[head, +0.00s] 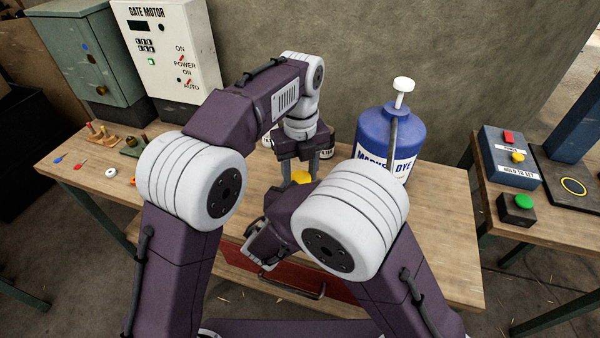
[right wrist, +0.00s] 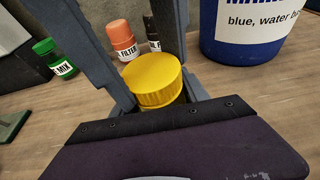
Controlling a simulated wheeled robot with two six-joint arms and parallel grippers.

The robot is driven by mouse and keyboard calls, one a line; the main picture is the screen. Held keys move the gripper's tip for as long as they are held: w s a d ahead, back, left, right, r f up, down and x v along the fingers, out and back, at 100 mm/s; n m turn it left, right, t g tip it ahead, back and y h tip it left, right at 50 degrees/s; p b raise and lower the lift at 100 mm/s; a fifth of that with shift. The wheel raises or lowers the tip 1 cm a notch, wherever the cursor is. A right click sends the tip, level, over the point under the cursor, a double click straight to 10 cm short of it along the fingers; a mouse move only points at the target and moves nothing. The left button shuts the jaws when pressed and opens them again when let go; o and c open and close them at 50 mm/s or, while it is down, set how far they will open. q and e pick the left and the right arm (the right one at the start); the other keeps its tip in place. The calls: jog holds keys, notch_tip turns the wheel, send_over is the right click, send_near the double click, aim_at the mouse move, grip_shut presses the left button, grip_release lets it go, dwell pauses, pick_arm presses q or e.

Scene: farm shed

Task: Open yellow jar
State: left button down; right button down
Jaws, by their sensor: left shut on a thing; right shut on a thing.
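The yellow jar's round ribbed lid (right wrist: 152,78) shows in the right wrist view; most of the jar's body is hidden by my right gripper. In the head view only a little of the yellow lid (head: 301,177) shows. My left gripper (head: 299,172) reaches down from above, its two fingers shut on the lid's sides. My right gripper (right wrist: 160,106) is low at the jar's front, shut on its body; its fingers are mostly hidden. In the head view my right arm covers it. The jar looks upright on the wooden workbench (head: 440,220).
A blue marker dye container (head: 375,135) with a white pump stands just right. A green-capped bottle (right wrist: 45,47), an orange bottle (right wrist: 123,38) and a dark bottle (right wrist: 151,33) stand behind. Control boxes (head: 172,50) are at back left. A button box (head: 510,155) sits on the right table.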

pick_arm(q)
jog(key=c, duration=0.7)
grip_release()
jog(key=shift+r, duration=2.3)
jog(key=shift+c, duration=0.3)
jog(key=shift+s+a+m, duration=0.1)
jog(key=shift+s+m, duration=0.05)
jog(key=shift+m, duration=0.15)
jog(key=shift+c, duration=0.2)
notch_tip(320, 180, up, 4)
jog(key=m, duration=0.3)
jog(key=shift+s+f, duration=0.1)
jog(key=shift+f, duration=0.1)
jog(key=shift+w, duration=0.2)
notch_tip(320, 180, down, 8)
jog(key=shift+f, duration=0.1)
